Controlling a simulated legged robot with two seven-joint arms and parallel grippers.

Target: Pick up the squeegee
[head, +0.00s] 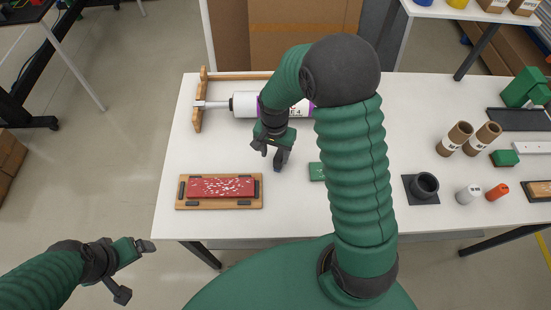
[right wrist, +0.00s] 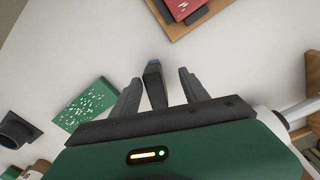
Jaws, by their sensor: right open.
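A small dark grey block with a blue end, which looks like the squeegee (head: 281,159), is at my right gripper (head: 272,150) above the white table. In the right wrist view the squeegee (right wrist: 154,84) lies between the two spread fingers of the right gripper (right wrist: 160,92), with a gap visible on each side. The right gripper is open; the squeegee's near end is hidden behind the gripper body. My left gripper (head: 135,268) is open and empty, off the table's front left corner, its fingers wide apart.
A red, white-specked panel (head: 222,187) sits on a wooden board at front left. A green, white-specked board (head: 317,172) is partly behind my right arm. A white cylinder (head: 245,104) lies in a wooden stand behind. A black cup (head: 425,185) and tubes (head: 455,138) stand right.

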